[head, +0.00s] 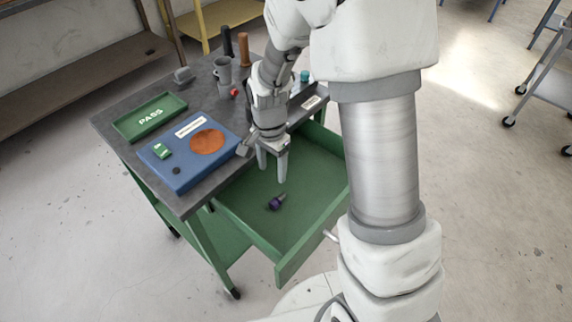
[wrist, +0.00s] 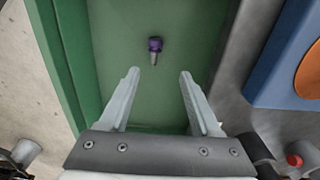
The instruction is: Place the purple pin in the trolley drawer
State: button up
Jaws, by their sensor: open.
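The purple pin (head: 277,202) lies on the floor of the open green trolley drawer (head: 300,225). In the wrist view the pin (wrist: 155,48) has a purple head and a grey metal shank that points toward my gripper. My gripper (head: 271,178) is over the drawer in the head view, pointing down. In the wrist view my gripper (wrist: 158,72) has its two fingers spread apart with nothing between them. The pin is just beyond the fingertips and apart from them. The drawer (wrist: 115,90) fills the middle of the wrist view.
The grey trolley top (head: 115,145) holds a green PASS tray (head: 150,117), a blue box (head: 185,175) with an orange disc, a grey mug (head: 222,72) and upright handles. The drawer's side walls stand around my gripper. The rest of the drawer floor looks clear.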

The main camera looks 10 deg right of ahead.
jog(key=s+d+r+n+t, duration=0.1)
jog(key=s+d+r+n, duration=0.15)
jog(key=r, duration=0.55)
jog(key=s+d+r+n+t, duration=0.1)
jog(key=s+r+n+t, duration=0.15)
jog(key=r, duration=0.45)
jog(key=s+d+r+n+t, duration=0.2)
jog(key=s+r+n, duration=0.3)
jog(key=s+r, duration=0.3)
jog(key=s, duration=0.4)
jog(key=shift+d+r+n, duration=0.2)
jog(key=shift+r+n, duration=0.05)
jog(key=shift+n, duration=0.05)
notch_tip(320, 180, up, 12)
jog(key=p, duration=1.2)
